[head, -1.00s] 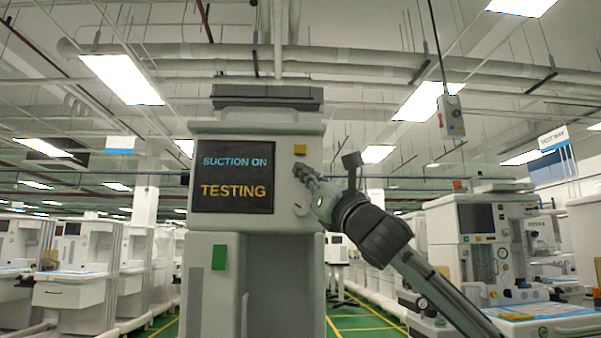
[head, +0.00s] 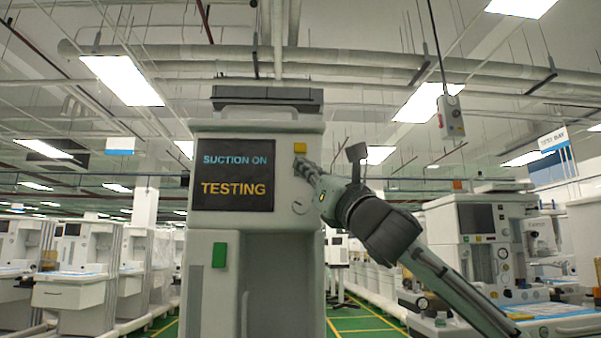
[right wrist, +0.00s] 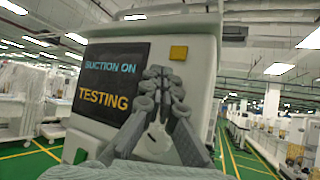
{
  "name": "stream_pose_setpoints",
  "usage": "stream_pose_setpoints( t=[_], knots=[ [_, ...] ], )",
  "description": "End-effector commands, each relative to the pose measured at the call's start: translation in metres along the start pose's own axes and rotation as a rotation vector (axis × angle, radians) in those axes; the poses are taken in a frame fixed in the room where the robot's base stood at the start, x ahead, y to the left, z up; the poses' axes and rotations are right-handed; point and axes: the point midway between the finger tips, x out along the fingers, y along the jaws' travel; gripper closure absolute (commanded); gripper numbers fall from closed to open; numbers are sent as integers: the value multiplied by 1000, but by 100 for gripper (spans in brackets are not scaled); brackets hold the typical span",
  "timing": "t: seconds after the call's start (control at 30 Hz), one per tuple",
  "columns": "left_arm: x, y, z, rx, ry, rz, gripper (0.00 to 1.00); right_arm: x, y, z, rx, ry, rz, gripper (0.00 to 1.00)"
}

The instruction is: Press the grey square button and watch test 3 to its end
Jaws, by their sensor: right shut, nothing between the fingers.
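The anaesthesia cart (head: 257,132) stands in front of me. Its dark screen (head: 234,176) reads "SUCTION ON" in blue and "TESTING" in orange; the same screen (right wrist: 112,78) shows in the right wrist view. My right gripper (head: 303,167) is shut and empty, in front of the panel right of the screen and below a yellow square (head: 300,148). In the right wrist view its fingers (right wrist: 160,78) point at the panel; I cannot tell whether they touch it. I cannot make out the grey square button; the gripper covers part of the panel. My left gripper is not in view.
A green square (head: 219,255) sits lower on the cart's front. A grey control box (head: 450,117) hangs from a cable at upper right. Another cart (head: 482,230) stands to the right, and more carts line the left. A green floor aisle runs behind.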

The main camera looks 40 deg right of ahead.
Motion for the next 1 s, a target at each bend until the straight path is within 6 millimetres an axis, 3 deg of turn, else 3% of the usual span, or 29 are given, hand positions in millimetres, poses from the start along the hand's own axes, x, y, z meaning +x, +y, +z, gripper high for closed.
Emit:
stream_pose_setpoints(
  t=[0.4, 1.0],
  knots=[
    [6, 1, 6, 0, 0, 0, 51, -26, 19, 18, -2, 0, 0, 100],
    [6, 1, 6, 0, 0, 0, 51, -27, 20, 19, 0, 0, 0, 100]
  ],
)
